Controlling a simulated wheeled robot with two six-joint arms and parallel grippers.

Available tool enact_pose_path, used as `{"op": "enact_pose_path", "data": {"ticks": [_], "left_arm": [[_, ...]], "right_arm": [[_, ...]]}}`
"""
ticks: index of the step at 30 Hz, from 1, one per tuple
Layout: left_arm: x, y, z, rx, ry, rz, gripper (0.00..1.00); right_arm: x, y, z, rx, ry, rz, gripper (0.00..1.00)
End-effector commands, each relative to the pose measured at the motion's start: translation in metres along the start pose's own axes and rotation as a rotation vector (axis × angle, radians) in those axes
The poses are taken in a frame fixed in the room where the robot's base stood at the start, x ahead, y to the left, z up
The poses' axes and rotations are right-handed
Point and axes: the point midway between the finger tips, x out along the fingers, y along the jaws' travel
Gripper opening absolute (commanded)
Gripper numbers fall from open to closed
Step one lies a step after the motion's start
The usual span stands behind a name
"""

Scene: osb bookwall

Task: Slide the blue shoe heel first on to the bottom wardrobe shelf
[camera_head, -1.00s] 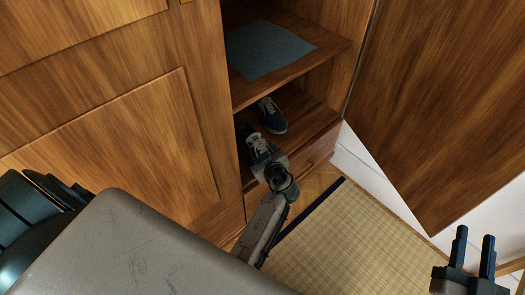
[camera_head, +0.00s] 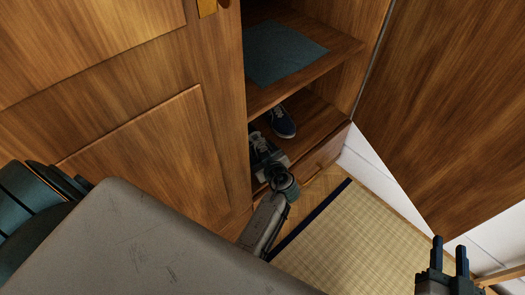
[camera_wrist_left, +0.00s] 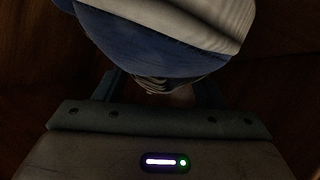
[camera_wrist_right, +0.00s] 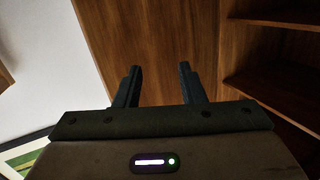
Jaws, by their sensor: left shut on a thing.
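A blue shoe with pale laces (camera_head: 260,143) is at the bottom wardrobe shelf (camera_head: 318,117), partly hidden behind my left gripper (camera_head: 268,160). That gripper is shut on the shoe, at the shelf's front edge. In the left wrist view the blue upper and white sole (camera_wrist_left: 150,45) fill the space ahead of the left fingers (camera_wrist_left: 158,92).
A shelf with a blue-grey cloth (camera_head: 282,54) is above the shoes. A drawer front (camera_head: 318,160) is below them. A closed wooden door (camera_head: 130,110) is left, an open door (camera_head: 455,100) right. A straw mat (camera_head: 355,235) covers the floor.

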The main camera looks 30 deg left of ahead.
Motion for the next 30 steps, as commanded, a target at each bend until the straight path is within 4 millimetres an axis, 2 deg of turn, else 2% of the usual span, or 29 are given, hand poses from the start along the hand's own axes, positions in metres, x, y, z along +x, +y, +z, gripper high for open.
{"op": "enact_pose_path", "data": {"ticks": [14,30], "left_arm": [[0.012,0.0,0.002,0.003,-0.001,0.009,0.31],[0.025,0.001,0.003,0.006,-0.005,0.019,0.31]], "right_arm": [[0.007,0.001,-0.047,-0.035,0.252,-0.003,0.36],[0.0,-0.002,-0.101,-0.076,0.554,-0.012,0.36]]}}
